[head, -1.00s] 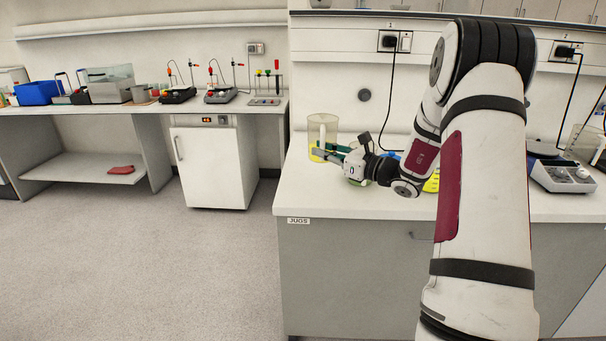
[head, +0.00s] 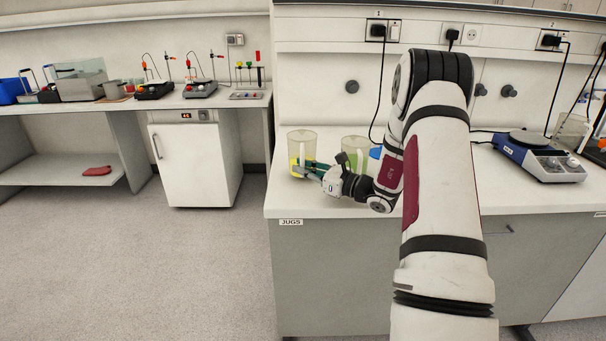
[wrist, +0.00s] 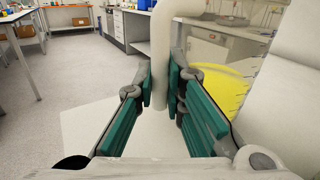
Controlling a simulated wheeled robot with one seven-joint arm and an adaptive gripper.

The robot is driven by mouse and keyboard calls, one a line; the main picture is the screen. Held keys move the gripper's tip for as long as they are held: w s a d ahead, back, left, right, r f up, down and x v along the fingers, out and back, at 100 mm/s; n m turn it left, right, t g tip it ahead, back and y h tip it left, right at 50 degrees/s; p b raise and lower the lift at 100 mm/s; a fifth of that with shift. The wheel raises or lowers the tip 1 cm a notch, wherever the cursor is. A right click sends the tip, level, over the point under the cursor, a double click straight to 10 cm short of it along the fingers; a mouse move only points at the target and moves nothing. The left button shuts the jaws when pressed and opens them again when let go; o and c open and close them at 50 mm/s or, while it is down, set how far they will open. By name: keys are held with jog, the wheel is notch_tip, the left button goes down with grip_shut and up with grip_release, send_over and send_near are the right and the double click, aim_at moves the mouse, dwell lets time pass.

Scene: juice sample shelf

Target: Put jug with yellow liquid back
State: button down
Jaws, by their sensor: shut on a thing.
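The jug with yellow liquid (head: 301,146) is a clear, pale jug at the left end of the right-hand bench in the head view. My gripper (head: 308,169) reaches it from the right. In the wrist view my gripper (wrist: 160,88) has its green-padded fingers shut on the jug's pale upright handle (wrist: 163,45). The yellow liquid (wrist: 222,88) shows to the right of the fingers there. The jug looks upright. I cannot tell whether its base touches the bench top or hangs just above it.
A second jug with green liquid (head: 355,145) stands close to the right, partly behind my gripper, with a blue-topped item (head: 376,153) beside it. The bench (head: 305,204) carries a "JUGS" label (head: 290,222) on its front edge. A stirrer (head: 540,158) stands further right.

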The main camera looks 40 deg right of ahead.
jog(key=shift+f, duration=0.75)
jog(key=c, duration=2.1)
grip_release()
jog(key=shift+f, duration=0.2)
jog(key=o, duration=0.4)
jog(key=shift+o, duration=0.2)
jog(key=shift+r, duration=0.1)
